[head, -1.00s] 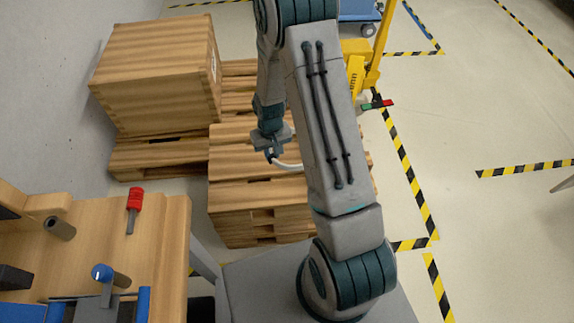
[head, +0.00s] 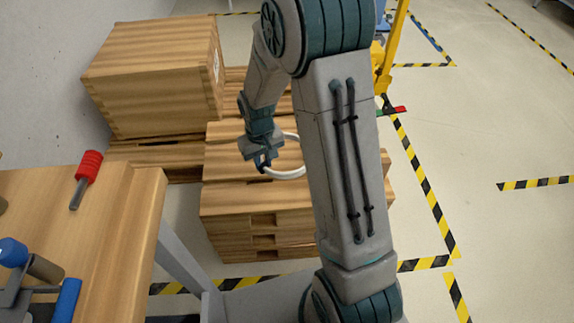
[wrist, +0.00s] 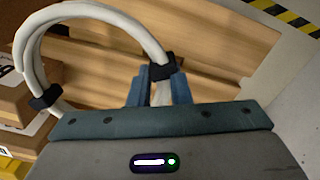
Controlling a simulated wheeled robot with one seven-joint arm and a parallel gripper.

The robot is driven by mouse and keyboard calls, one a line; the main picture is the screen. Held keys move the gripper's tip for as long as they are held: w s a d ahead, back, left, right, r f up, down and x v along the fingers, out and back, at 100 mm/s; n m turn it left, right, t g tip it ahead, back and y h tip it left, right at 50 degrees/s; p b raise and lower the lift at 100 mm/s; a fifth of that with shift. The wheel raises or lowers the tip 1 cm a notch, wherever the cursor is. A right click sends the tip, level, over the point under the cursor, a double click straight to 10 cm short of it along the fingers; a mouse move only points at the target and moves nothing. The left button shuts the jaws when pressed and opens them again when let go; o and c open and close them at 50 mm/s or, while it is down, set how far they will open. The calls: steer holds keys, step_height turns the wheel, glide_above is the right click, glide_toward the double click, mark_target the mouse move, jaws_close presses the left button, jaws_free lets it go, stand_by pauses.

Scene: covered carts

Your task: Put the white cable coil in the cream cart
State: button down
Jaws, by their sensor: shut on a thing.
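The white cable coil (wrist: 97,12) is a loop bound with dark ties. In the head view the coil (head: 287,173) hangs at my gripper, partly hidden behind my arm. My gripper (head: 262,162) is shut on the coil, in front of the stacked pallets. In the wrist view my gripper (wrist: 160,92) has its blue fingers around the white cable near one dark tie. The cream cart is not seen in either view.
A wooden crate (head: 160,75) stands on pallets (head: 255,200) behind the gripper. A workbench (head: 120,215) with a red-handled tool (head: 87,175) is at left. A yellow lifter (head: 388,60) stands at the back. Taped floor at right is clear.

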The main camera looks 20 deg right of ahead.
mark_target(266, 188)
step_height(266, 188, down, 10)
steer(key=b, duration=0.3)
steer(key=shift+r, duration=0.15)
steer(key=c, duration=1.8)
jaws_free()
steer(key=shift+f, duration=0.2)
steer(key=o, duration=0.5)
steer(key=shift+c, duration=0.2)
